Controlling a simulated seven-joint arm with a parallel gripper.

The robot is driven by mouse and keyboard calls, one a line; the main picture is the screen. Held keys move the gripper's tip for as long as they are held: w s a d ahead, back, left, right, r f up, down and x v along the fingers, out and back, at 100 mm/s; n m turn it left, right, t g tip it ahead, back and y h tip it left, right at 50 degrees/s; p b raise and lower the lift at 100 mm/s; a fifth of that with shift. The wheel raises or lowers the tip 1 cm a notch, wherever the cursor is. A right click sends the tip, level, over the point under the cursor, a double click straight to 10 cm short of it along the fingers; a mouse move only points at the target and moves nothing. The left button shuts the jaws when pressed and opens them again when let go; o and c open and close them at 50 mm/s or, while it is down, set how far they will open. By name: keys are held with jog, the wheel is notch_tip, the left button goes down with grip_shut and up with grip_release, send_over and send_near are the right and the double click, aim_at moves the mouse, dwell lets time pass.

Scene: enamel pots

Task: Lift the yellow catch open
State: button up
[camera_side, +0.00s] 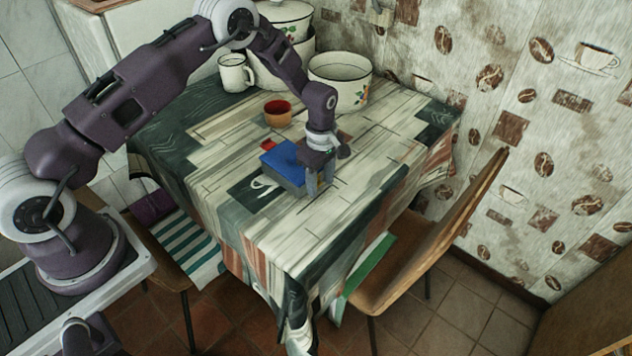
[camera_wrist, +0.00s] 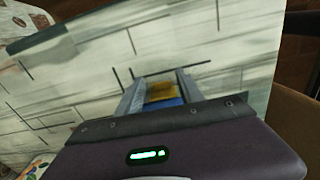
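A small box with a blue lid (camera_side: 284,160) and grey sides sits on the table. The yellow catch (camera_wrist: 161,90) shows in the wrist view between my fingers, with a strip of the blue lid (camera_wrist: 166,103) nearer the camera. My gripper (camera_side: 320,182) points down at the right side of the box in the side view, where the catch is hidden. In the wrist view, my gripper (camera_wrist: 160,78) has its two fingers apart, one on each side of the catch. I cannot tell whether either finger touches it.
A reddish-brown bowl (camera_side: 278,112) stands behind the box. A white mug (camera_side: 236,72) and enamel pots (camera_side: 341,82) stand at the back of the cloth-covered table (camera_side: 225,150). A wooden chair (camera_side: 420,250) is at the right. The table's front is clear.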

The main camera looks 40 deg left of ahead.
jog(key=c, duration=0.7)
